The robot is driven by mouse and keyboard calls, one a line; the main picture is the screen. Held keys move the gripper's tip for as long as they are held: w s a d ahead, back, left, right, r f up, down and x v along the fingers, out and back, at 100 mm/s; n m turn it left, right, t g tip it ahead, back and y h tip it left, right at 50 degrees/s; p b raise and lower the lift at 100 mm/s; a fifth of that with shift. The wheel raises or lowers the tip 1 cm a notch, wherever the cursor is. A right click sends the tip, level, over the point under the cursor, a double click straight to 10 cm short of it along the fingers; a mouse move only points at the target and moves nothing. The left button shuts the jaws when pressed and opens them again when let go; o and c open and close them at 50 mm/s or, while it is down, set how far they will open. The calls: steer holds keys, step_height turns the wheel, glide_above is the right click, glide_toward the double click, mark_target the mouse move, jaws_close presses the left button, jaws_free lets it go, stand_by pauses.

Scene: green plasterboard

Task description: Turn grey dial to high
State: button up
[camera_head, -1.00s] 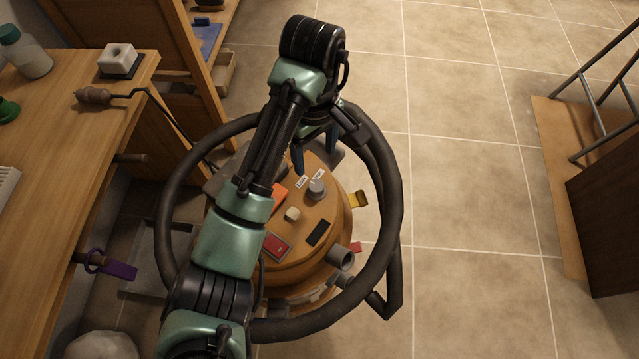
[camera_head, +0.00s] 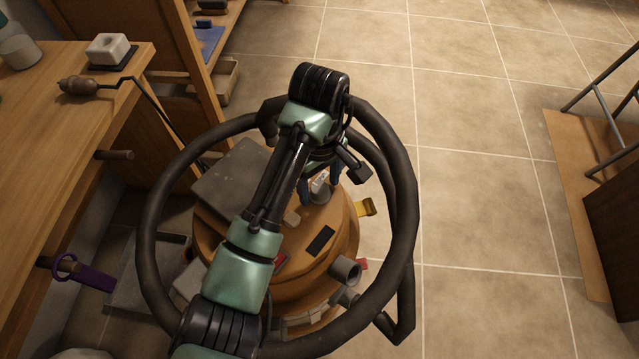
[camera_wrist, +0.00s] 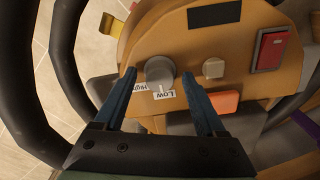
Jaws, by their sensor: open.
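The grey dial (camera_wrist: 160,72) sits on the orange-brown top of a round machine (camera_wrist: 140,40), with white "High" and "Low" labels beside it in the wrist view. The dial's pointer mark faces the "Low" label (camera_wrist: 165,95); the "High" label (camera_wrist: 142,87) is to its left. My gripper (camera_wrist: 157,75) is open, its two blue fingers on either side of the dial, with a gap visible at least on the right. In the head view my gripper (camera_head: 320,192) is at the dial (camera_head: 320,196), which is partly hidden by the fingers.
A red switch (camera_wrist: 271,48), a beige knob (camera_wrist: 213,68) and an orange button (camera_wrist: 224,102) are near the dial. A thick black hose (camera_head: 404,200) loops around the machine. A wooden workbench (camera_head: 60,140) stands at left; open tiled floor (camera_head: 470,180) is at right.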

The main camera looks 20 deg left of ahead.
jaws_close()
steer(key=shift+r+p, duration=0.2)
steer(key=shift+p, duration=0.55)
steer(key=m+p, duration=0.1)
steer(key=p, duration=0.3)
steer(key=shift+d+r, duration=0.1)
steer(key=shift+r, duration=0.1)
steer(key=m+p, duration=0.2)
steer(key=p, duration=0.3)
steer(key=shift+f, duration=0.1)
steer(key=m+p, duration=0.3)
steer(key=m, duration=0.1)
steer(key=shift+f, duration=0.1)
steer(key=m+p, duration=0.2)
steer(key=m, duration=0.2)
steer(key=shift+f+m+p, duration=0.15)
steer(key=shift+m+p, duration=0.25)
